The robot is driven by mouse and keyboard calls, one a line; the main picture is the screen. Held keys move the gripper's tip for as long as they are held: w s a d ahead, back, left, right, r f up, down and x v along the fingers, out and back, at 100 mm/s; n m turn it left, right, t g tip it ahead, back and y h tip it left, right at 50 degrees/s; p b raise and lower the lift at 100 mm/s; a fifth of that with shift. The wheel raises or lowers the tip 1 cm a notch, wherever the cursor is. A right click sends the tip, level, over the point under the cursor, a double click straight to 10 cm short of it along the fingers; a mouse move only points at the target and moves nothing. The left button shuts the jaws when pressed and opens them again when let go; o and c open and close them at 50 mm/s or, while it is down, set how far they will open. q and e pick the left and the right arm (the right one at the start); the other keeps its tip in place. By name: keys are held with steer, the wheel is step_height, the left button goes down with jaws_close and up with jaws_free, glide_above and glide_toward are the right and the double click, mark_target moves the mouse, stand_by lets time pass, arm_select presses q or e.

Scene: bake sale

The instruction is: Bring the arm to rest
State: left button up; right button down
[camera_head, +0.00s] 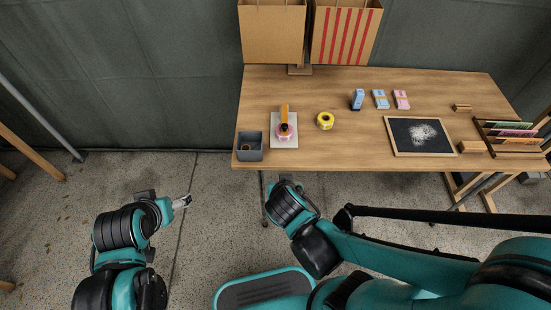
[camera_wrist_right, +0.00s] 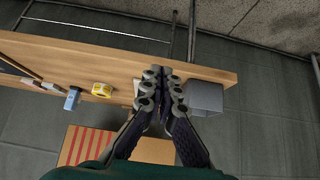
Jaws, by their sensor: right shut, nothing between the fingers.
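My right gripper (camera_wrist_right: 160,80) is shut and empty in the wrist view, its fingers pressed together. In that view it overlaps the table (camera_wrist_right: 60,60), with the grey bin just to its right. In the head view my right arm reaches in from the right and its wrist is in front of the table's near edge; the fingers cannot be made out there. My left gripper (camera_head: 182,201) is over the floor, left of the table and apart from it. It is too small to tell whether its fingers are open.
Paper bags (camera_head: 272,35) are at the back.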

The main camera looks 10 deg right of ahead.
steer(key=s+d+r+n+y, duration=0.2)
steer(key=d+r, duration=0.3)
steer(key=r, duration=0.4)
steer(key=shift+s+n, duration=0.6)
steer(key=shift+s, duration=0.05)
stand_by(0.4)
